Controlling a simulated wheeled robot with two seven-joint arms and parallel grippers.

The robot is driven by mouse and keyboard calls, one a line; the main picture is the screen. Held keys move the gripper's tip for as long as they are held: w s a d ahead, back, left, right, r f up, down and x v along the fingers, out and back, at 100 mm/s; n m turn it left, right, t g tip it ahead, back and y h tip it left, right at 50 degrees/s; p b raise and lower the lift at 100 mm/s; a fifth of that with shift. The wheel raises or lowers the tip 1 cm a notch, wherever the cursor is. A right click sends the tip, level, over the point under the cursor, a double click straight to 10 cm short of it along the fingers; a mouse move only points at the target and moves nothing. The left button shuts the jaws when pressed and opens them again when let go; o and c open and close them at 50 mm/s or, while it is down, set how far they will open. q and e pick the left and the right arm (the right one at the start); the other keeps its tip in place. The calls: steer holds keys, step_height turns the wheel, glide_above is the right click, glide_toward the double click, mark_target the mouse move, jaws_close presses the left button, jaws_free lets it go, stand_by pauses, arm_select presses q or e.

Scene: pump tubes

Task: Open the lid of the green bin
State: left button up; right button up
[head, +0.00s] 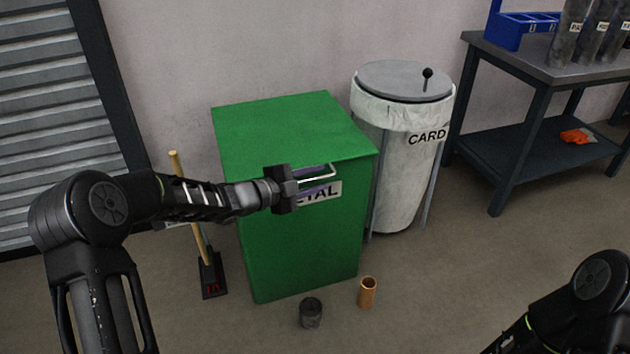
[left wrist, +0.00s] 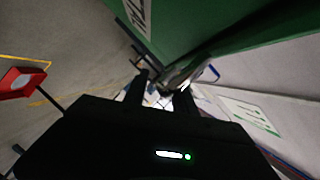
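The green bin (head: 300,245) stands against the wall with its flat green lid (head: 290,125) down. A white label ending in "TAL" (head: 325,190) is on its front, partly hidden by my gripper. My left gripper (head: 322,179) points right, just in front of the bin's face below the lid's front edge. Its two fingers are apart with nothing seen between them; I cannot tell whether they touch the bin. In the left wrist view the fingers (left wrist: 162,100) also show apart, with the green bin (left wrist: 220,25) alongside. My right gripper is out of view.
A white "CARD" bin (head: 405,170) with a grey lid stands right of the green bin. A dark table (head: 550,65) is at the right. A grey cylinder (head: 311,313) and an orange tube (head: 367,292) stand on the floor in front.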

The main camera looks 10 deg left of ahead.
arm_select(q)
jaws_close()
stand_by(1.4)
